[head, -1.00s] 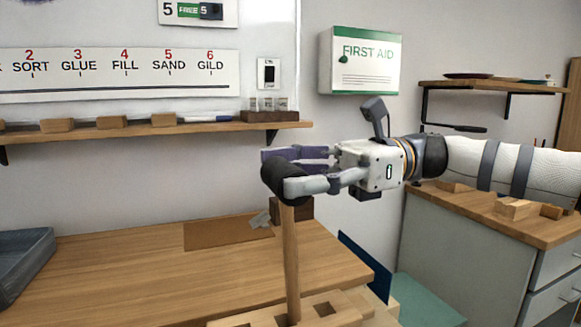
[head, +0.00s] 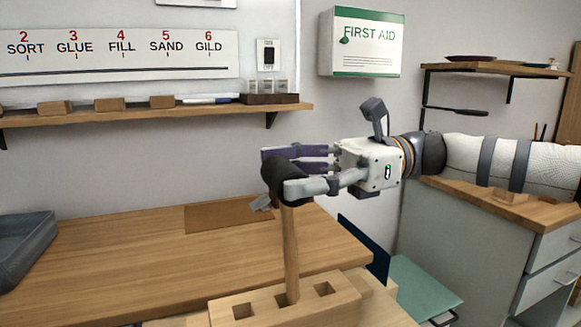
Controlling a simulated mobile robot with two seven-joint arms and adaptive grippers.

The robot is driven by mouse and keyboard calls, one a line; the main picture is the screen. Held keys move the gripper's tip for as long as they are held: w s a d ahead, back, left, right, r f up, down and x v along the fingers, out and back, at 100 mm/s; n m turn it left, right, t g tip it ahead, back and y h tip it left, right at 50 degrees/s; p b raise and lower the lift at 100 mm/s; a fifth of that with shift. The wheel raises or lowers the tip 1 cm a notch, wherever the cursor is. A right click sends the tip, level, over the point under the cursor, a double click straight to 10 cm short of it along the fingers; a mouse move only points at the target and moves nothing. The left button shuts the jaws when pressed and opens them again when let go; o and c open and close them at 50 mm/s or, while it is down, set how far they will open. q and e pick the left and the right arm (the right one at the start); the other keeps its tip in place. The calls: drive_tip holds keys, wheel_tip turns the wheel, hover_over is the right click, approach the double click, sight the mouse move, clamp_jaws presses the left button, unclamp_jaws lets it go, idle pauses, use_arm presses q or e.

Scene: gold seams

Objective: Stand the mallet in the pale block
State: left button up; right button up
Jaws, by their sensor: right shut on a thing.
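The mallet has a dark cylindrical head (head: 283,180) and a pale wooden handle (head: 290,250) that hangs down, close to upright with a slight tilt. My right gripper (head: 298,168) comes in from the right and is shut on the mallet's head. The pale block (head: 265,306) lies at the bottom of the view, with square holes in its top. The handle's lower end meets the block at its middle hole, between two open holes, and appears to be in it. How deep it sits is hidden. My left gripper is not in view.
A wooden bench (head: 130,250) has wide clear room left of the block. A blue-grey tray (head: 25,245) stands at its left edge. A brown mat (head: 225,214) lies at the back. A wall shelf (head: 150,115) and a first aid box (head: 362,42) are behind.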

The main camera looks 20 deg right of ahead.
drive_tip(key=shift+f, duration=0.5)
idle(0.3)
drive_tip(key=o, duration=1.4)
drive_tip(key=shift+d, duration=0.25)
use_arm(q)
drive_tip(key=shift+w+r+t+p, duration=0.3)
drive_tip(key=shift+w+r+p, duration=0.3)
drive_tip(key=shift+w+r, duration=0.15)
use_arm(e)
drive_tip(key=shift+d+r, duration=0.1)
drive_tip(key=shift+d, duration=4.15)
drive_tip(key=shift+r, duration=0.1)
